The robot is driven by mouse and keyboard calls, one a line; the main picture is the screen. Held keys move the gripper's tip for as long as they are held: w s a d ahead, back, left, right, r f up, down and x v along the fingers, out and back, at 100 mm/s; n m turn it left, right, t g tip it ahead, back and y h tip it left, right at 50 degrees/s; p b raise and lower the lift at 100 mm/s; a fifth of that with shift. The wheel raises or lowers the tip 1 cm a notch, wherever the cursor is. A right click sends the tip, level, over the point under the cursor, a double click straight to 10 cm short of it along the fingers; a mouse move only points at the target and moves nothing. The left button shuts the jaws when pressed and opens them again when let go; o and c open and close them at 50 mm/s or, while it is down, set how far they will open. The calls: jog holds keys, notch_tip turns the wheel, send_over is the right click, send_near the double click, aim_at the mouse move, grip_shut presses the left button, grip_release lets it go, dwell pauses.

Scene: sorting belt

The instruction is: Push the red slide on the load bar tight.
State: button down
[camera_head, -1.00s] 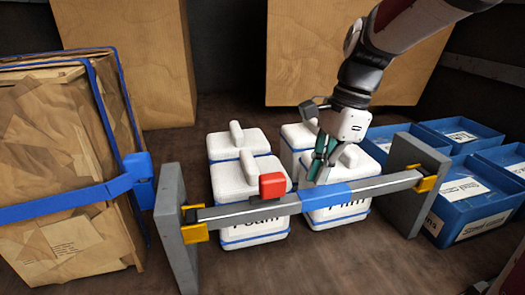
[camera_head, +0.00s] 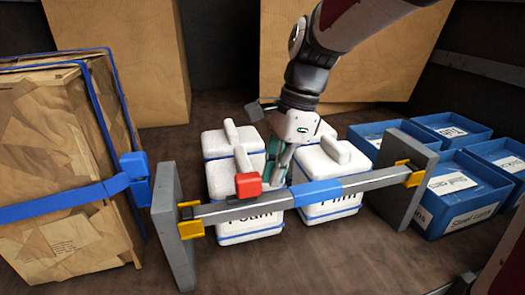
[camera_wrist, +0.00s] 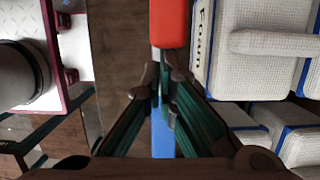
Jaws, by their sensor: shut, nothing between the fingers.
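The load bar (camera_head: 370,185) is a grey beam between two grey uprights, with yellow end brackets and a blue middle sleeve (camera_head: 317,191). The red slide (camera_head: 248,186) is a block on the bar, left of the sleeve. In the wrist view the red slide (camera_wrist: 168,22) is at the top centre, just beyond my fingertips. My gripper (camera_head: 272,188) is shut and empty at the bar, just right of the slide. It also shows in the wrist view (camera_wrist: 163,75). I cannot tell whether the fingertips touch the slide.
White boxes stand behind the bar, one labelled Foam (camera_head: 250,229) and one Film (camera_head: 332,208), close around my gripper. Blue bins (camera_head: 455,228) stand right of the right upright. A wrapped, blue-strapped carton (camera_head: 60,170) is at left. The floor in front is clear.

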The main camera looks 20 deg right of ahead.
jog(key=shift+a, duration=0.85)
jog(key=shift+d, duration=0.15)
jog(key=shift+d, duration=0.3)
jog(key=d+p, duration=0.1)
jog(key=d, duration=0.2)
jog(key=shift+s, duration=0.1)
jog(key=shift+d+r, duration=0.45)
jog(key=shift+r, duration=0.35)
jog(key=b+v, duration=0.1)
jog(key=v, duration=0.7)
jog(key=shift+r, duration=0.15)
